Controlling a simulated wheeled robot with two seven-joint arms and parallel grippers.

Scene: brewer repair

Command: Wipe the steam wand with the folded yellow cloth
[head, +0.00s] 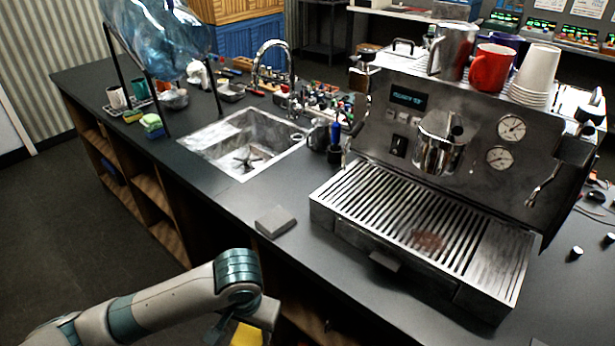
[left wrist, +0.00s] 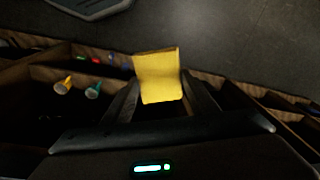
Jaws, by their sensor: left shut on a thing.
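The folded yellow cloth (head: 247,335) shows at the bottom edge of the head view, partly cut off. It also shows in the left wrist view (left wrist: 160,77), standing out between the fingers. My left gripper (left wrist: 162,98) is shut on the cloth, low in front of the counter and well away from the coffee machine (head: 400,150). A thin metal wand (head: 543,186) hangs at the machine's right front. Another slim metal tube (head: 347,143) hangs at its left side; I cannot tell for certain which is the steam wand. My right gripper is out of view.
The slotted drip tray (head: 400,215) juts out at the machine's front. A grey block (head: 276,221) lies near the counter's front edge. A sink (head: 245,140) is at the left. Cups, including a red mug (head: 491,67), stand on the machine. Open shelves (head: 140,190) lie below the counter.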

